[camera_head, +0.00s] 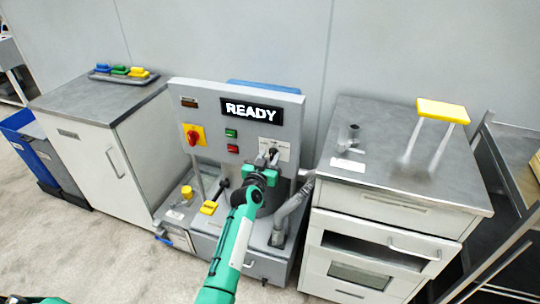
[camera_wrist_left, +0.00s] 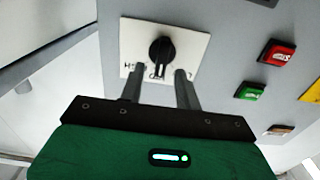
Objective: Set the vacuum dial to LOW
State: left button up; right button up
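The vacuum dial (camera_wrist_left: 161,50) is a black knob with a pale pointer line on a white label plate (camera_wrist_left: 200,45). In the left wrist view the pointer line runs toward the middle lettering; the labels are partly covered by my fingers and hard to read. The plate also shows in the head view (camera_head: 286,150), on the grey panel below the READY display (camera_head: 251,111). My left gripper (camera_wrist_left: 160,85) is open and empty, its fingers apart, with the dial between and just beyond their tips. I cannot tell whether they touch it. My right gripper is not in view.
Beside the dial are a green button (camera_head: 231,133), a red button (camera_head: 233,149) and a red-on-yellow switch (camera_head: 193,136). A grey hose (camera_head: 289,206) rises at the machine's right. Cabinets stand on both sides; the right one bears a yellow-topped stand (camera_head: 443,110).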

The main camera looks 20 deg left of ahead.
pick_arm(q)
jog(key=shift+w, duration=0.45)
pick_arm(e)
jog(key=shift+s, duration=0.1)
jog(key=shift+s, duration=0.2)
pick_arm(q)
jog(key=c, duration=0.7)
grip_shut()
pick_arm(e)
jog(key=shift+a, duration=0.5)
